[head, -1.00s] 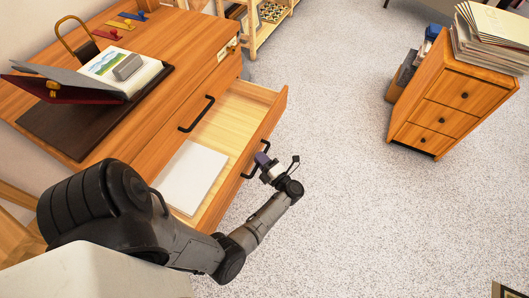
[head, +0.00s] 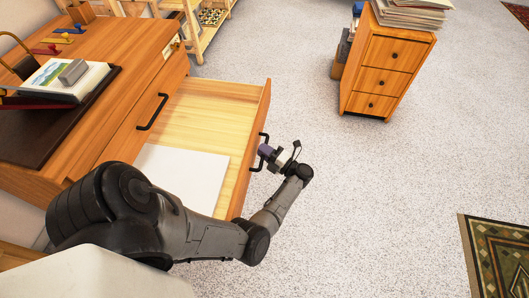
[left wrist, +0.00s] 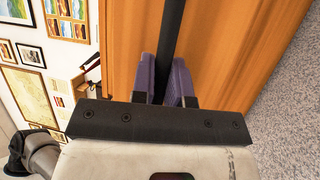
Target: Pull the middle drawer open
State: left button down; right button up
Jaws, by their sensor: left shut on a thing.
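The wooden drawer (head: 225,95) under the desk's closed upper drawer (head: 160,95) is pulled well out, with its pale inside showing. Whether another drawer lies below it is hidden. A white sheet or stack of paper (head: 190,175) lies in it. My left gripper (head: 265,152), with purple fingers, is shut on the black bar handle (head: 263,137) of this open drawer's front. In the left wrist view the fingers (left wrist: 165,85) stand on both sides of the black handle bar (left wrist: 172,30), before the wooden front. My right gripper is not in view.
The desk top (head: 120,45) bears an open book (head: 65,80) on a dark mat. A small wooden cabinet (head: 385,75) with papers on top stands back right. A patterned rug (head: 495,255) lies at lower right. The speckled floor right of the drawer is clear.

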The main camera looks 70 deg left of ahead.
pick_arm(q)
jog(key=c, duration=1.4)
grip_release()
jog(key=shift+a, duration=0.1)
jog(key=v, duration=1.4)
jog(key=shift+a, duration=0.1)
